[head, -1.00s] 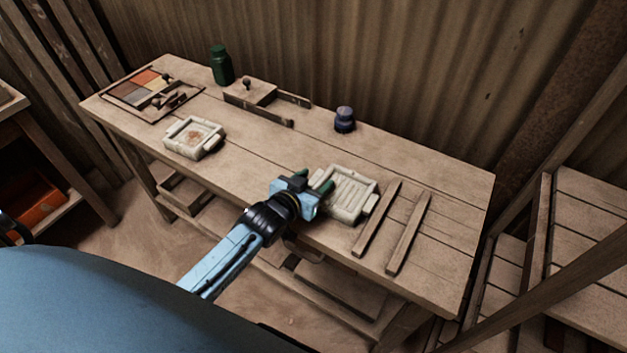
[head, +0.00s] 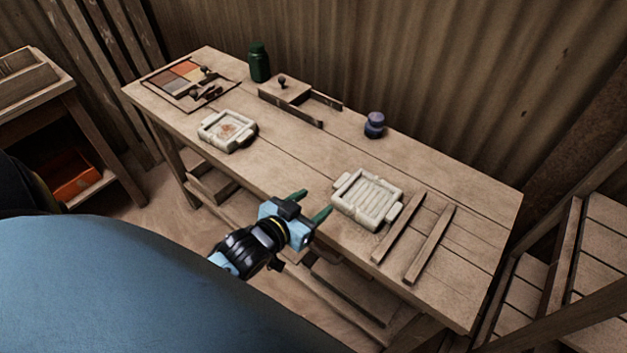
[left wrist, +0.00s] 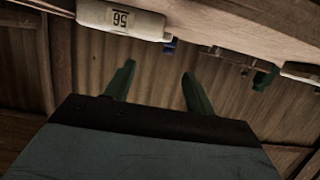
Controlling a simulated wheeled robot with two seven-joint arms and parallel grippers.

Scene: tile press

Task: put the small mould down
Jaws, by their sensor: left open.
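Two pale moulds lie flat on the workbench. The ribbed mould (head: 367,199), with a lug at each end, is near the front edge, right of centre. The other mould (head: 227,131), with a reddish patch inside, is farther left. I cannot tell by size alone which is the small one. My left gripper (head: 311,203) is open and empty, its green fingers just left of the ribbed mould and apart from it. In the left wrist view the open fingers (left wrist: 157,72) show with nothing between them; a pale mould side (left wrist: 120,18) bearing dark digits is at the top.
Two wooden strips (head: 429,244) lie right of the ribbed mould. A dark blue pot (head: 374,125), a green bottle (head: 259,62), a wooden fixture (head: 286,91) and a colour tray (head: 181,82) stand along the back. The bench (head: 290,155) is clear between the moulds.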

